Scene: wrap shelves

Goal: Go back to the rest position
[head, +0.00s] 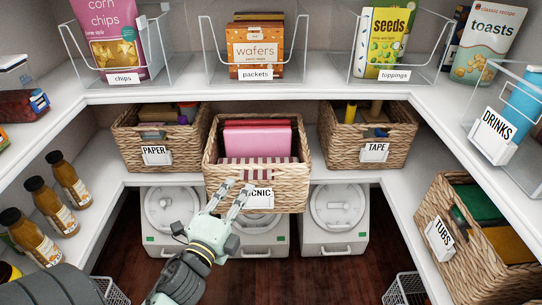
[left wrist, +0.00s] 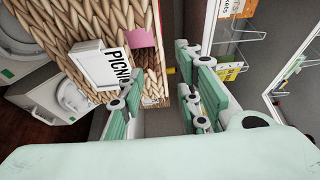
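My left gripper (head: 237,186) is in front of the wicker PICNIC basket (head: 288,198) in the head view, its fingers overlapping the left part of the basket's label. In the left wrist view its two fingers (left wrist: 155,92) stand apart with a gap between them, and nothing is held. The PICNIC label (left wrist: 100,67) and the basket's weave (left wrist: 50,25) show beyond and left of the fingers. The basket sits on the middle shelf and sticks out past its front edge. It holds pink and striped items. My right gripper is not in view.
The PAPER basket (head: 122,135) and TAPE basket (head: 402,135) stand either side. The TUBS basket (head: 432,205) is on the right shelf, below the DRINKS bin (head: 492,135). Bottles (head: 70,180) line the left shelf. White lidded containers (head: 335,215) stand underneath. The wooden floor (head: 340,275) has bare room.

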